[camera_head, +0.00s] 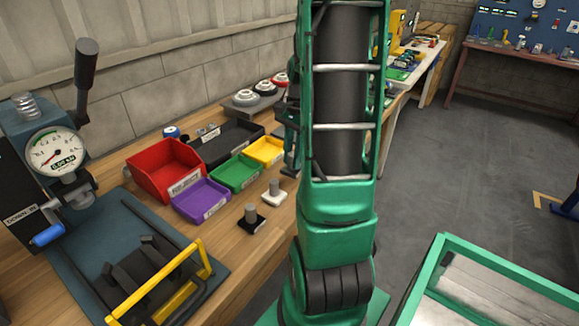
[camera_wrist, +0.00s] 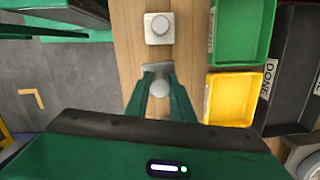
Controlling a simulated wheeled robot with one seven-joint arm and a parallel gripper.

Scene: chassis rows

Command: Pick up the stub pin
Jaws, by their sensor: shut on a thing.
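In the wrist view, the stub pin (camera_wrist: 160,86) is a short grey round pin between the two green fingers of my gripper (camera_wrist: 159,80). The fingers are shut on it, one on each side. A grey base block (camera_wrist: 157,68) shows just beyond the fingertips, at the pin's place on the wooden bench. I cannot tell whether the pin is raised from it. In the head view my arm hides most of this spot.
A second pin on a white base (camera_wrist: 159,27) stands close by; the head view shows it too (camera_head: 274,191), with another on a black base (camera_head: 251,219). Yellow (camera_head: 265,151), green (camera_head: 237,173), purple (camera_head: 202,200) and red (camera_head: 166,169) bins stand alongside.

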